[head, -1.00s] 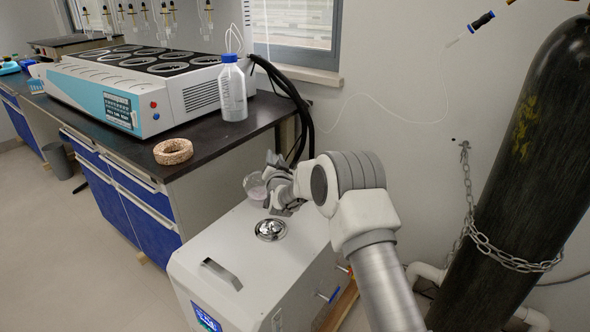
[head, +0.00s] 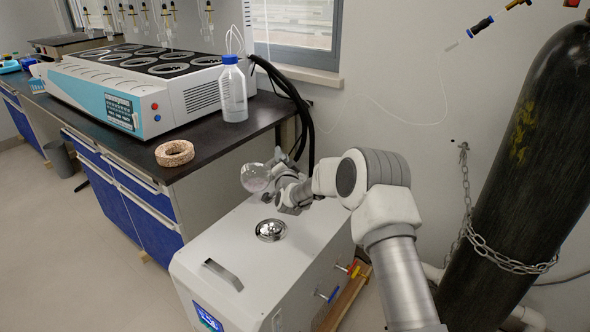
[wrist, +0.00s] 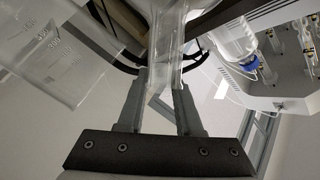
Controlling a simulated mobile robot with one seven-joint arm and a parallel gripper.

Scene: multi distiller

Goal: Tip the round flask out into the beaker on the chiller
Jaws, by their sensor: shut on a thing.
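The round flask (head: 254,177) is clear glass and shows in the head view above the back of the white chiller (head: 225,238), its bulb to the left of my gripper (head: 277,188). My gripper is shut on the flask's neck. In the wrist view the glass neck (wrist: 168,45) runs up from between the two fingers (wrist: 160,105). A clear beaker with graduation marks (wrist: 60,62) shows at the upper left of the wrist view, apart from the fingers. I cannot make out the beaker clearly in the head view. Any liquid is hard to tell.
A round metal lid (head: 271,230) and a grey handle (head: 222,273) are on the chiller's top. A dark bench (head: 215,150) at the left bears a cork ring (head: 174,153) and a blue-capped bottle (head: 234,95). A chained gas cylinder (head: 515,170) stands at the right.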

